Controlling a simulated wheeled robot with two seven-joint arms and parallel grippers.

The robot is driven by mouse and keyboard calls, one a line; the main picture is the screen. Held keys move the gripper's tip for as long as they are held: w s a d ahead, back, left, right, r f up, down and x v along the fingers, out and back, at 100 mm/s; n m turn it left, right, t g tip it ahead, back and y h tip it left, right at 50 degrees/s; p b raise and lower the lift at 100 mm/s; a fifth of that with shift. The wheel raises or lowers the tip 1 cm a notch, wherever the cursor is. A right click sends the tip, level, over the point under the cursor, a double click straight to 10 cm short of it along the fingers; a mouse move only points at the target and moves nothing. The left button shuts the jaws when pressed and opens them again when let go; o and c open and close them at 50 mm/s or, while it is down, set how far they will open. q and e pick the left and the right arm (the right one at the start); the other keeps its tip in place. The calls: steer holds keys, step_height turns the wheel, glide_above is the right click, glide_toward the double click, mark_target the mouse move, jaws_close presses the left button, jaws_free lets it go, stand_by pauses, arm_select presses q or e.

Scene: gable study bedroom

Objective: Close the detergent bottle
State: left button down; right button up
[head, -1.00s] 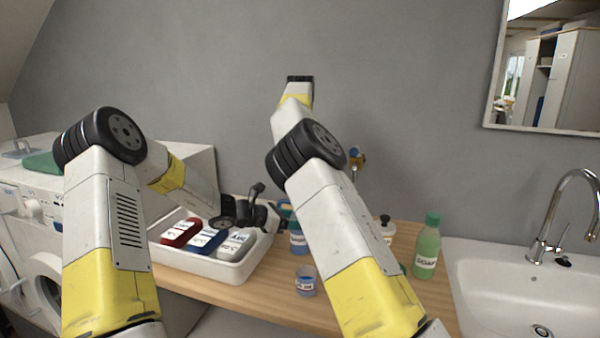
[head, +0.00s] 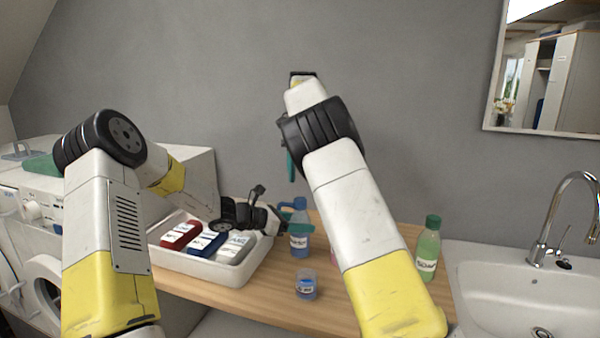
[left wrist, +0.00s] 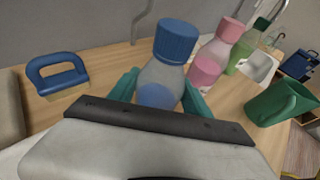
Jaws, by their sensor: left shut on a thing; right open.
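The detergent bottle (head: 300,243), clear with blue contents, stands on the wooden counter. Its blue cap (left wrist: 177,40) sits on its neck in the left wrist view; I cannot tell how tightly. My left gripper (head: 297,228) is shut around the bottle's body from the left. Its teal fingers show on both sides of the bottle (left wrist: 158,85) in the left wrist view. My right gripper (head: 291,165) is open, above the bottle and apart from it. Most of it is hidden behind my right arm.
A white tray (head: 200,270) with red, blue and pale packs is at left. A small cup (head: 306,286) stands in front of the bottle. A green soap bottle (head: 428,250) is by the sink (head: 500,285).

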mark_target(300, 199)
steer(key=n, duration=0.4)
steer(key=shift+a+r+n, duration=0.15)
steer(key=shift+r+n, duration=0.1)
steer(key=shift+n, duration=0.05)
steer(key=n, duration=0.6)
steer(key=shift+s+a+r+t, duration=0.1)
steer(key=shift+a+r+t, duration=0.1)
steer(key=shift+r+t, duration=0.1)
steer(key=shift+f, duration=4.05)
jaws_close()
steer(key=shift+m, duration=0.8)
steer(key=shift+o, duration=0.8)
jaws_free()
